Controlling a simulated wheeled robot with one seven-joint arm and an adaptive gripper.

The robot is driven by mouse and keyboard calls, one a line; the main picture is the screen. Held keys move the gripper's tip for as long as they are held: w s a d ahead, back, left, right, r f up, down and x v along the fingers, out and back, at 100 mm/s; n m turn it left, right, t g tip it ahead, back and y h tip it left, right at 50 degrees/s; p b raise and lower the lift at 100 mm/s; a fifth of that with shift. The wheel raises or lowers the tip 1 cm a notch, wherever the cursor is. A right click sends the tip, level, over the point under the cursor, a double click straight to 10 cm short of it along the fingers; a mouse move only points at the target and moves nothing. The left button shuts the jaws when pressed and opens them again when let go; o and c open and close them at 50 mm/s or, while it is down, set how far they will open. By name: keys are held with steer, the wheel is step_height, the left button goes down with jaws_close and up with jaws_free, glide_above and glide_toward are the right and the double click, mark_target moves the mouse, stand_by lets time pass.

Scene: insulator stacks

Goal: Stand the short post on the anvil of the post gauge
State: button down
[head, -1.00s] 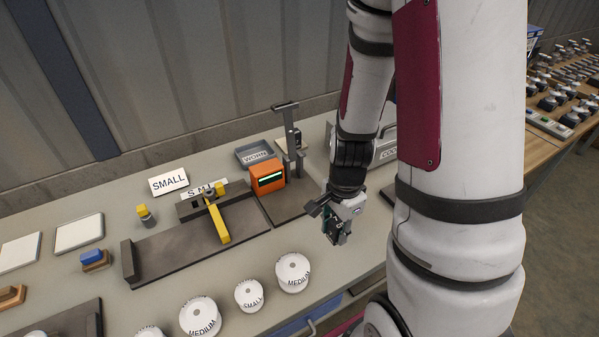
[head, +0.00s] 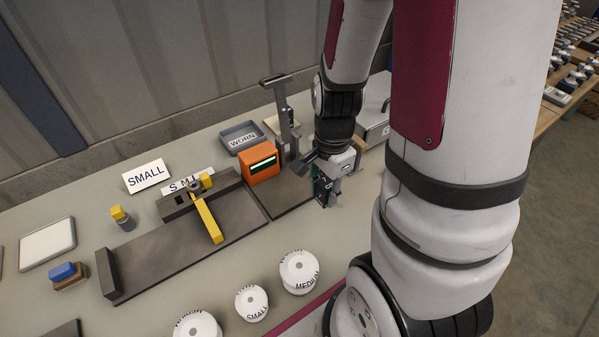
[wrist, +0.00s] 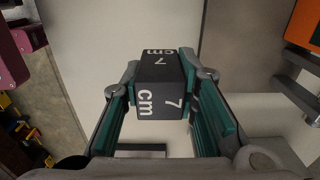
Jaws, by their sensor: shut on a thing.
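My gripper (head: 322,192) is shut on a dark post marked "7 cm" (wrist: 160,85), held between green finger pads in the wrist view. Its lower end is hidden there, and in the head view the fingers and wrist mostly cover it. The post gauge has an orange box (head: 262,162) with a lit green display, a grey upright column (head: 289,135) with an arm on top, and a dark base (head: 290,197). My gripper is just right of this base. The anvil cannot be made out clearly. In the wrist view the orange box (wrist: 304,24) shows at top right.
A dark fixture (head: 165,255) with a yellow lever (head: 208,220) lies left of the gauge. A grey WORN tray (head: 240,137) is behind it. White marked insulators (head: 299,272) stand at the front. A grey case (head: 374,125) is at the back right.

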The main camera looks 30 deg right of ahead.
glide_above(305, 181)
steer(key=shift+s+f+b, duration=0.15)
steer(key=shift+f+b, duration=0.3)
steer(key=shift+f, duration=1.8)
steer(key=shift+f, duration=0.15)
steer(key=c, duration=1.2)
jaws_free()
steer(key=shift+c, duration=0.2)
